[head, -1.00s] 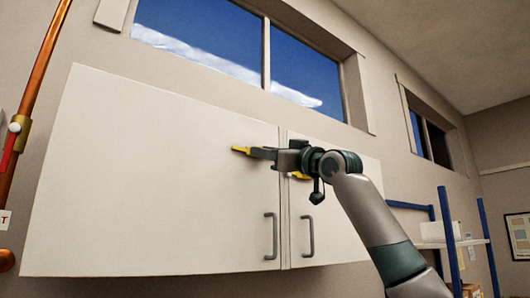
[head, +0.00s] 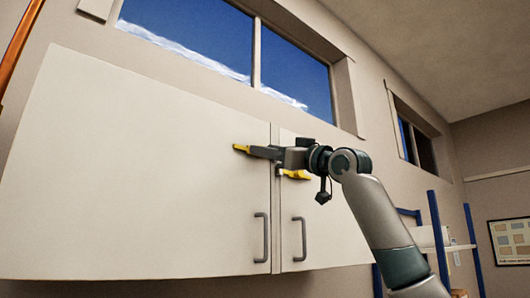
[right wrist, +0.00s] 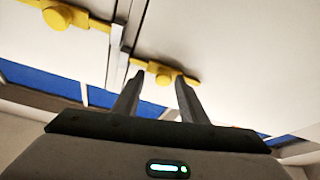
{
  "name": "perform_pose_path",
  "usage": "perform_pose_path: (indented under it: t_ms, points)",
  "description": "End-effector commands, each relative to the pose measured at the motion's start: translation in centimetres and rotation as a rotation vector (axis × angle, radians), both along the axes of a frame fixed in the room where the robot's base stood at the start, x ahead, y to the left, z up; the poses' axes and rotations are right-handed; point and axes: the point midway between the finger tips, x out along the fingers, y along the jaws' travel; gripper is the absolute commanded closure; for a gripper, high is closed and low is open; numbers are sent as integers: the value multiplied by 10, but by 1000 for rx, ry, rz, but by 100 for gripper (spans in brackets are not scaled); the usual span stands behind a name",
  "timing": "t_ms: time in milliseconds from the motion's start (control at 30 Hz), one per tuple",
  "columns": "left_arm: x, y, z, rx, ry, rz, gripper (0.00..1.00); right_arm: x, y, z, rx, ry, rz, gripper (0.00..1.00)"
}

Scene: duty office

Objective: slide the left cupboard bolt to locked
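The white cupboard has a left door (head: 140,170) and a right door (head: 325,225). The yellow left bolt (head: 240,147) is on the left door; in the head view only its left end shows beyond my right gripper (head: 257,151). In the right wrist view, which looks upside down, the left bolt (right wrist: 165,73) lies between and behind the two spread fingers of my right gripper (right wrist: 160,82), its end close to the door seam. I cannot tell if the fingers touch it. The yellow right bolt (head: 297,174) sits lower, partly behind my gripper; it also shows in the right wrist view (right wrist: 58,15).
Two grey handles, left (head: 261,237) and right (head: 300,238), stand out low on the doors. Windows (head: 190,35) run above the cupboard. A blue-framed shelf (head: 440,240) stands to the right. The wall front left of my gripper is clear.

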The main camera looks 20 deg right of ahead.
Motion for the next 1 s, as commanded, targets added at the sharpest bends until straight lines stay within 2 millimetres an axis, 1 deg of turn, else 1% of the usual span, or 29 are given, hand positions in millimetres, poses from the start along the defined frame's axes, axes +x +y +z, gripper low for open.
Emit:
perform_pose_path:
  t_ms: [67, 167, 367, 500, 567, 767, 1000]
  points:
    - [-7, 1, 0, 1, 9, 0, 38, 0, 0, -1, -1, 1, 1, 61]
    - [-7, 1, -1, 1, 10, 0, 38, 1, 1, -1, -2, 2, 1, 61]
    - [5, 0, -2, 0, -5, 0, 38, -1, 1, -3, -2, 3, 2, 61]
    - [14, -1, -8, -2, -17, 0, 38, -6, -2, -7, -1, 3, 1, 61]
    - [15, -1, -12, -1, -18, 0, 38, -11, -5, -9, -1, 2, 2, 61]
    - [12, -1, -31, -1, -15, 0, 38, -33, -16, -22, -2, 1, 0, 61]
    - [6, 0, -60, -1, -7, 0, 38, -73, -36, -40, -1, 1, 1, 61]
